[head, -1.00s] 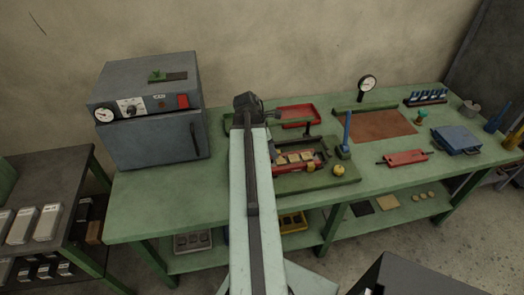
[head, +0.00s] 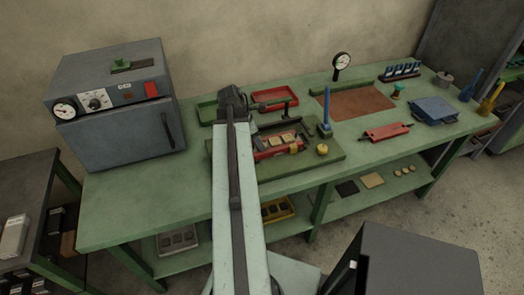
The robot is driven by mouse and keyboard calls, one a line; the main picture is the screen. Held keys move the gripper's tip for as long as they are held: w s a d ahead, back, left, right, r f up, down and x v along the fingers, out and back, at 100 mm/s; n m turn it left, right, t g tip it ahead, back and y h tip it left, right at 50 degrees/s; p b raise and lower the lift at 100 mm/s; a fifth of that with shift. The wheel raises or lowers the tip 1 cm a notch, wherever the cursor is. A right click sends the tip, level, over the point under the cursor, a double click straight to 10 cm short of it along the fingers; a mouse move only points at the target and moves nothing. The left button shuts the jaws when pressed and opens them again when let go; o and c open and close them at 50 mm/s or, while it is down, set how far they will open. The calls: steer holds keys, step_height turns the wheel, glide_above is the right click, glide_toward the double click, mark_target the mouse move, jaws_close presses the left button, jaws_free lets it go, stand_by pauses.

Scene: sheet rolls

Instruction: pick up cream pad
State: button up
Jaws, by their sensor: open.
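A flat cream square (head: 372,180), which fits the cream pad, lies on the bench's lower shelf (head: 402,194) at the right. A dark square pad (head: 347,189) lies just left of it, and several small cream discs lie to its right. My arm reaches up the middle of the head view to a dark joint above the bench. No part of my arm is near the cream square.
The green bench (head: 135,208) holds a grey oven (head: 120,115), a red fixture (head: 268,153) with pale blocks, a blue post (head: 327,112) and a red bar tool (head: 387,132). A dark grey box (head: 410,265) stands in front at the lower right. Floor shows between it and the bench.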

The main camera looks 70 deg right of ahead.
steer(key=shift+s+a+f, duration=0.15)
steer(key=shift+f, duration=0.2)
jaws_close()
step_height(320, 180, up, 10)
steer(key=p, duration=1)
steer(key=shift+d, duration=0.25)
